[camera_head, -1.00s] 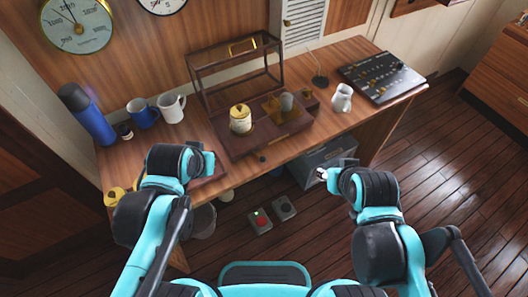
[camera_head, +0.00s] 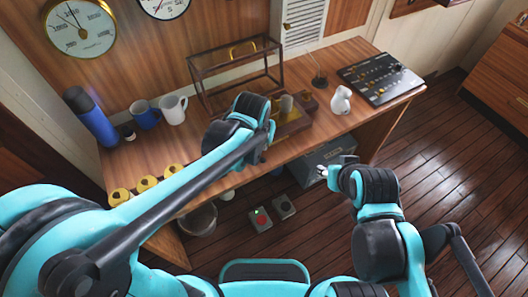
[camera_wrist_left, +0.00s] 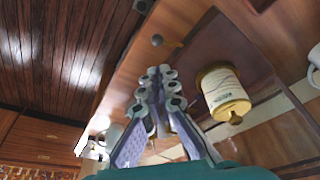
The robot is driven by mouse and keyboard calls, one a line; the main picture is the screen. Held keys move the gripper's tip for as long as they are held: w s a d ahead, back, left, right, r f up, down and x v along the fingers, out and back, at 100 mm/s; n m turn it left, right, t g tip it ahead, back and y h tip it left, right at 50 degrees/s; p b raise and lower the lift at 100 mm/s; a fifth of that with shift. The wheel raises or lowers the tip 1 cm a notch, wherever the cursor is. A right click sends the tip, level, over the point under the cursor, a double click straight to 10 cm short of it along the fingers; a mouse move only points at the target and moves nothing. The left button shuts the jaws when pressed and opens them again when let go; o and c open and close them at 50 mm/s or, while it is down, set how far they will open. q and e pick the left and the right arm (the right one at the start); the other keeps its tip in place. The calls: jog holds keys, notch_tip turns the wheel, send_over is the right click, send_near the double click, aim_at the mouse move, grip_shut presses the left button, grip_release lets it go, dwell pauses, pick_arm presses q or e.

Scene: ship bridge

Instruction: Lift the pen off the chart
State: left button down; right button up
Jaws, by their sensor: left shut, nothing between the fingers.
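I cannot make out the pen or the chart in either current view. My left gripper is shut and empty in the left wrist view (camera_wrist_left: 160,82), beside a cream canister (camera_wrist_left: 222,88) with a yellow end, apart from it.
A blue flask (camera_head: 92,118), a blue mug (camera_head: 144,115) and a white mug (camera_head: 173,109) stand at the desk's left. A glass case (camera_head: 235,68) is behind the tray. A white jug (camera_head: 341,100) and a control panel (camera_head: 382,78) are at the right.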

aim_at(261, 159)
pick_arm(q)
jog(key=b+x, duration=0.3)
jog(key=x, duration=0.7)
jog(key=shift+b, duration=0.35)
jog(key=shift+s+a+m+h, duration=0.25)
jog(key=shift+s+a+m, duration=0.1)
jog(key=shift+m, duration=0.4)
jog(key=shift+s+a+m+h, duration=0.25)
jog(key=shift+s+m, duration=0.1)
jog(key=shift+m, duration=0.4)
jog(key=shift+s+a+m+g+h, duration=0.3)
jog(key=shift+s+a+m, duration=0.15)
jog(key=shift+m, duration=0.65)
jog(key=shift+s+a, duration=0.15)
jog(key=shift+a, duration=0.1)
jog(key=shift+s, duration=0.1)
jog(key=shift+s+a, duration=0.25)
jog(key=shift+s, duration=0.3)
